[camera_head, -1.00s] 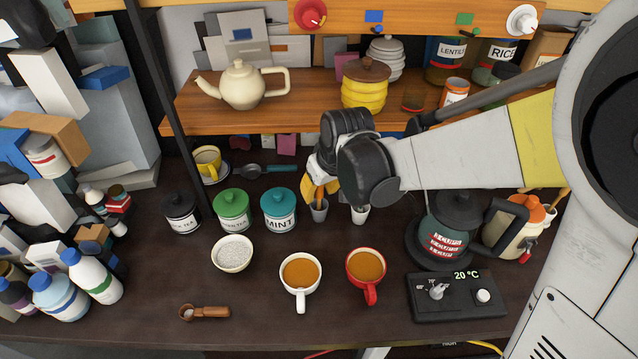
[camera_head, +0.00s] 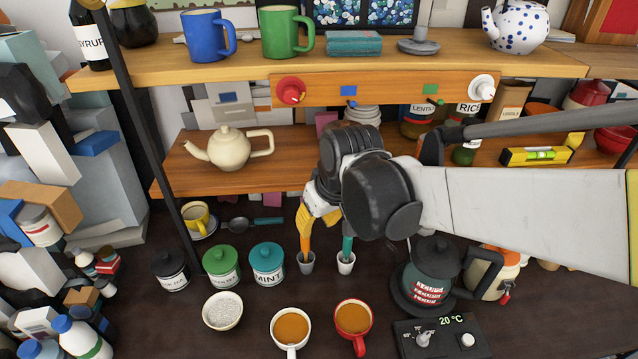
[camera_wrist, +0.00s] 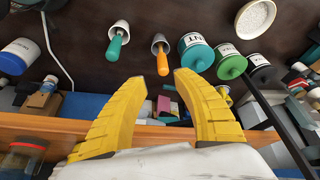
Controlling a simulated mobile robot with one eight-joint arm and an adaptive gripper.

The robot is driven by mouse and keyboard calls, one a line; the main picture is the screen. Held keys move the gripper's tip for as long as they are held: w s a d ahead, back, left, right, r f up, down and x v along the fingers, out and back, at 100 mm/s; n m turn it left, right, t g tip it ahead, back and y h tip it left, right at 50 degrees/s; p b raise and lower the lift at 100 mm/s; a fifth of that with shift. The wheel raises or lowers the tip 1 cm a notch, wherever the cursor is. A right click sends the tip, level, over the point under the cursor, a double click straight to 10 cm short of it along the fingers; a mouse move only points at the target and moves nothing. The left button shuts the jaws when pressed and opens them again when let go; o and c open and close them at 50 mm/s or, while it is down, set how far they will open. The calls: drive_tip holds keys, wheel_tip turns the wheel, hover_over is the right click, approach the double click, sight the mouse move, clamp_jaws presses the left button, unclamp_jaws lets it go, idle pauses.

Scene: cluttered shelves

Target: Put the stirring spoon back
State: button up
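A dark spoon with a teal handle (camera_head: 268,221) lies at the back of the counter. I cannot tell which is the stirring spoon. My gripper (camera_wrist: 162,76) has yellow fingers, spread apart and empty. They are above the grey cup, and the orange handle shows beyond the gap between the tips.
Lidded jars, including the mint jar (camera_head: 267,264), stand left of the cups. A dark kettle (camera_head: 431,273) stands right. A wooden shelf (camera_head: 178,176) with a cream teapot (camera_head: 229,149) is behind my gripper. Two drink mugs, red (camera_head: 353,317) and white (camera_head: 291,327), stand in front.

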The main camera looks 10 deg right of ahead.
drive_tip(key=s+d+r+m+t+h, duration=0.1)
drive_tip(key=s+d+r+m, duration=0.1)
drive_tip(key=s+d, duration=0.4)
drive_tip(key=s+d+r+m+t, duration=0.1)
drive_tip(key=s+d+m+t, duration=0.1)
drive_tip(key=s+d, duration=0.5)
drive_tip(key=shift+s+r+m+h, duration=0.3)
drive_tip(key=shift+r+m+h, duration=0.1)
drive_tip(key=shift+m, duration=0.1)
drive_tip(key=shift+f, duration=0.15)
